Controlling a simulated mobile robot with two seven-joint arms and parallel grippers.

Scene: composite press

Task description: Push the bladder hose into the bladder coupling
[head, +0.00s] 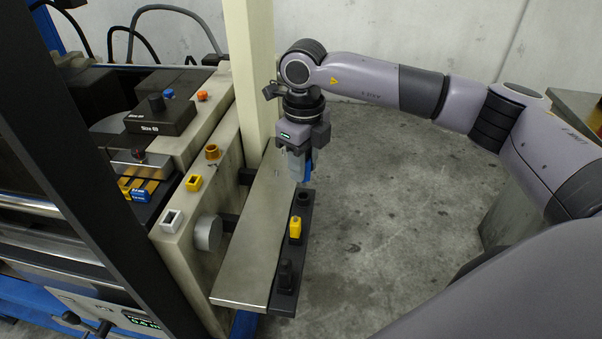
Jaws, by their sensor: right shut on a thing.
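My right gripper (301,170) is shut on a small piece with blue on it, which I take for the bladder hose (307,168). The fingers point down and hide much of the piece. It is above the far end of the black rail, near a round black holder (303,196). Three fittings sit on the beige press ledge to the left: a round brass one (212,152), a yellow square one (194,183) and a grey square one (171,221). The round one looks like the bladder coupling, with the gripper apart from it, to its right. My left gripper is not in view.
A steel shelf (242,245) lies between the ledge and the black rail (277,304). The rail carries a yellow plug (296,228) and a black piece (286,272). A beige post (251,70) stands behind the ledge. The floor to the right is clear.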

